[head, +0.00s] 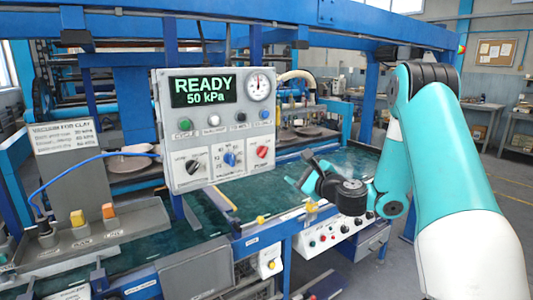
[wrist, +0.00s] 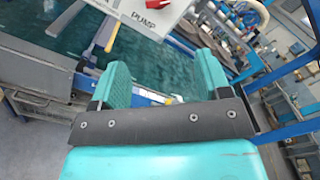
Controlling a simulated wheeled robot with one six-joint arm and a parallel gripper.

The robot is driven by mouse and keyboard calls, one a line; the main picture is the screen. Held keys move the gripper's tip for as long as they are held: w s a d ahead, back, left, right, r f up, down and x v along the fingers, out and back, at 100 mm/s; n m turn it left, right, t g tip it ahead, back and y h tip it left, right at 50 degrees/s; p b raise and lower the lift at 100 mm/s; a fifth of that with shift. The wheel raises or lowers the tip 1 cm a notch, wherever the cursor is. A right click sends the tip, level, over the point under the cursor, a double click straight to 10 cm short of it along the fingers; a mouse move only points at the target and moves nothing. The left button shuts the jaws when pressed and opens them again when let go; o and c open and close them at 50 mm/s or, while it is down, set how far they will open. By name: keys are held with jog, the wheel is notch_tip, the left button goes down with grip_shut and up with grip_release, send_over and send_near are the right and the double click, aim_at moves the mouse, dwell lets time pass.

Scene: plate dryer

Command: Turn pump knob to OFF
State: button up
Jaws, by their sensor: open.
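The pump knob (head: 262,152) is red and sits at the lower right of the grey control panel (head: 222,178), above the label PUMP. My gripper (head: 297,180) is to the right of and below the panel, apart from the knob. In the wrist view my gripper (wrist: 160,78) has its two teal fingers spread, with nothing between them.
The panel display (head: 203,87) reads READY 50 kPa, beside a round gauge (head: 259,86). A black knob (head: 193,166) and a blue knob (head: 229,159) sit left of the red one. A blue cable (head: 80,178) runs to a tray at left. Green surface (head: 340,160) lies below.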

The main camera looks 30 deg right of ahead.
aim_at(266, 154)
jog(key=w+p, duration=0.3)
jog(key=w, duration=0.2)
jog(key=w+p, duration=0.4)
jog(key=w, duration=0.1)
jog(key=w+a+p, duration=0.1)
jog(key=w+p, duration=0.3)
jog(key=w, duration=0.1)
jog(key=shift+w+r, duration=0.15)
jog(key=shift+w, duration=0.05)
jog(key=shift+w+d+p, duration=0.1)
jog(key=shift+w+p, duration=0.25)
jog(key=shift+w, duration=0.2)
jog(key=c, duration=0.9)
